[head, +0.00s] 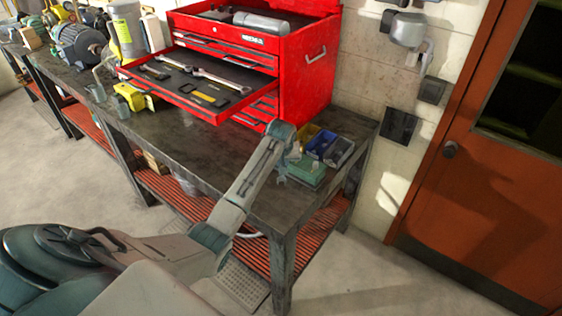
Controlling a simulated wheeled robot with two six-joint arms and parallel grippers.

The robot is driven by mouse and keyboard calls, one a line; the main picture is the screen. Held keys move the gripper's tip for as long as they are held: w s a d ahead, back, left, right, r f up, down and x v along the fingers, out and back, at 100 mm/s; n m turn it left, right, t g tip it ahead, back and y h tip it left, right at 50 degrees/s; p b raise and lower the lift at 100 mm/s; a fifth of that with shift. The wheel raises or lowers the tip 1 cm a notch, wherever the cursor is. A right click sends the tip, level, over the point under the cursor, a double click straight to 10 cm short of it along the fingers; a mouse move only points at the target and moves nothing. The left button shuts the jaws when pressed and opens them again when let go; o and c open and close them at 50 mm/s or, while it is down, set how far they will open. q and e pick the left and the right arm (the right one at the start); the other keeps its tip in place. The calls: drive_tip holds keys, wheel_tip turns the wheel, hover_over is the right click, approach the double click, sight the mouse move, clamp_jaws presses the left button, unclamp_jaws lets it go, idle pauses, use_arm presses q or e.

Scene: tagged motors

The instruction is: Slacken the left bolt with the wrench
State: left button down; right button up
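A silver wrench (222,79) lies in the open top drawer (205,112) of the red tool chest, with other tools around it. A grey-blue motor (78,43) stands on the bench at the far left. I cannot make out the left bolt at this size. One arm of mine reaches over the bench's front edge, apparently the right one. Its gripper (281,177) is by the small parts bins, well to the right of the motor and the wrench. Its fingers are too small and partly hidden to tell whether they are open. My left gripper is not in view.
The red tool chest (318,85) stands at the back of the dark workbench (185,150). Small bins (321,143) sit at its right end. A yellow tool (131,96) and a yellow-labelled bottle (122,33) are left of the drawer. The bench front is mostly clear.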

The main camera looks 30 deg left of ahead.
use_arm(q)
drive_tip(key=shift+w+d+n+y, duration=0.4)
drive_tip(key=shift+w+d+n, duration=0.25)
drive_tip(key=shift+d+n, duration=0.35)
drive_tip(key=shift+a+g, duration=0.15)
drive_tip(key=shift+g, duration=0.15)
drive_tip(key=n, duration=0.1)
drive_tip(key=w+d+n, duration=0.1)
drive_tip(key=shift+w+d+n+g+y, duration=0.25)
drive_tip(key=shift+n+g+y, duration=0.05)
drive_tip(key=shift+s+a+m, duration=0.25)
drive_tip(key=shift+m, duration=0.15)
